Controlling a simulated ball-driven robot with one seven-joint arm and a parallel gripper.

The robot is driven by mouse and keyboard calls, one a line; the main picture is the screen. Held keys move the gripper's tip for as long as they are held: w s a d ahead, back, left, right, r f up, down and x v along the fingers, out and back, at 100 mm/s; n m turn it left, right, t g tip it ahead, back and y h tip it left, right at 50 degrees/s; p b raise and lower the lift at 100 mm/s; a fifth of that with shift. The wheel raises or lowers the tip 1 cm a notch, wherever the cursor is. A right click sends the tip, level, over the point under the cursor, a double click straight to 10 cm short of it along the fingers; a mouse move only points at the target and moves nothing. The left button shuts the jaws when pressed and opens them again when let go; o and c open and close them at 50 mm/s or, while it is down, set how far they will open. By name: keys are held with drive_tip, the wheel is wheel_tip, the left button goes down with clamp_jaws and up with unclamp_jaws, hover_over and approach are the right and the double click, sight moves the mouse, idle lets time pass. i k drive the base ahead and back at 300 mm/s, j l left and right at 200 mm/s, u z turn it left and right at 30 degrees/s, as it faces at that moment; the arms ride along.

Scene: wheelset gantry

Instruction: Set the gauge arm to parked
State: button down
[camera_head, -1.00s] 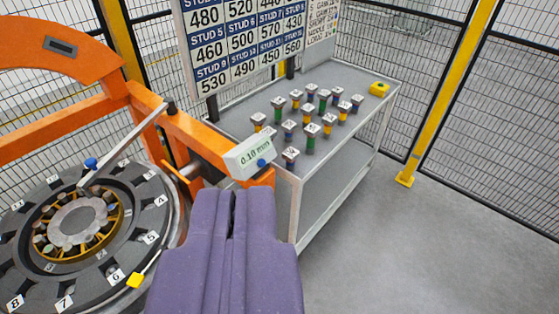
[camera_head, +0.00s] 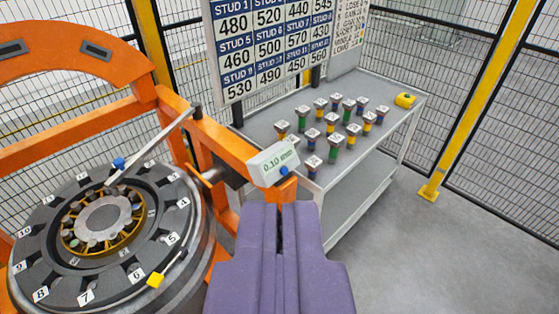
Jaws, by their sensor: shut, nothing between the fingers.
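The gauge arm (camera_head: 153,149) is a thin light bar with a blue knob (camera_head: 118,163). A gauge display (camera_head: 273,164) reading 0.10 mm, with a blue button, sits at the gantry's right end. My gripper (camera_head: 281,208) has purple fingers, shut and empty. In the picture its tips lie just below the display; I cannot tell whether they touch it.
A grey table (camera_head: 386,137) behind carries several colour-banded studs and a yellow block (camera_head: 405,100). A board of stud numbers (camera_head: 266,50) stands behind it. Mesh fencing encloses the area; floor at right is clear.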

sight(194, 109)
drive_tip(key=i+j+z, duration=0.15)
drive_tip(key=i+j, duration=0.8)
drive_tip(key=i, duration=0.15)
